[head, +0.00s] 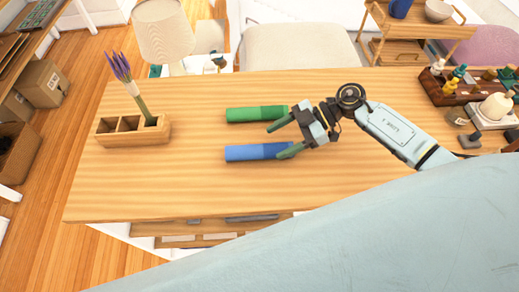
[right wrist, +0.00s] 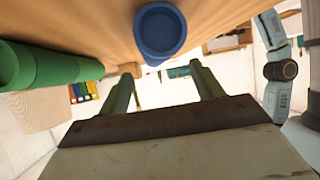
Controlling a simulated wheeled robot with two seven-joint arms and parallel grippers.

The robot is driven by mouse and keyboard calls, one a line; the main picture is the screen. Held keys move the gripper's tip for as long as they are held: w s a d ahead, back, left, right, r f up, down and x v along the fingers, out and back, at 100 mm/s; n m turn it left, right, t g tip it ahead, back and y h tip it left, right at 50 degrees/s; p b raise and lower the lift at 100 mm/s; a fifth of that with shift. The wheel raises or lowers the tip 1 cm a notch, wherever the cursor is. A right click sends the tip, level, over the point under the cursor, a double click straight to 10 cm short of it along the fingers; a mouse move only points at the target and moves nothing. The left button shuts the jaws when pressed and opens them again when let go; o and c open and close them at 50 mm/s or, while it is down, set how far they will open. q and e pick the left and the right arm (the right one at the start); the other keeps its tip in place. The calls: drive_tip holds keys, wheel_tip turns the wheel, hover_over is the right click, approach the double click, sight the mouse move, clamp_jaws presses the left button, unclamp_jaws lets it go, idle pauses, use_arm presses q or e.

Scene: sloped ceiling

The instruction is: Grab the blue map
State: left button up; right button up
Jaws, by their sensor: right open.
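The blue map (head: 250,152) is a rolled blue tube lying on the wooden table, left of my right gripper (head: 284,138). In the head view one green finger is close to or over its right end; I cannot tell whether they touch. In the right wrist view the blue map (right wrist: 160,32) shows its round end, beyond and between the two fingertips (right wrist: 161,68). My right gripper is open and holds nothing. My left gripper is not in view.
A green roll (head: 256,113) lies parallel behind the blue one, near the other finger. A wooden holder (head: 133,131) with purple flowers stands at the left. A box of bottles (head: 462,87) is at the back right. The table's front left is clear.

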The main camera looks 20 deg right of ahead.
sight(266, 146)
drive_tip(key=x, duration=0.5)
drive_tip(key=shift+w+f, duration=0.1)
drive_tip(key=shift+w, duration=0.1)
drive_tip(key=shift+d, duration=0.1)
drive_tip(key=shift+c, duration=0.5)
drive_tip(key=c, duration=1)
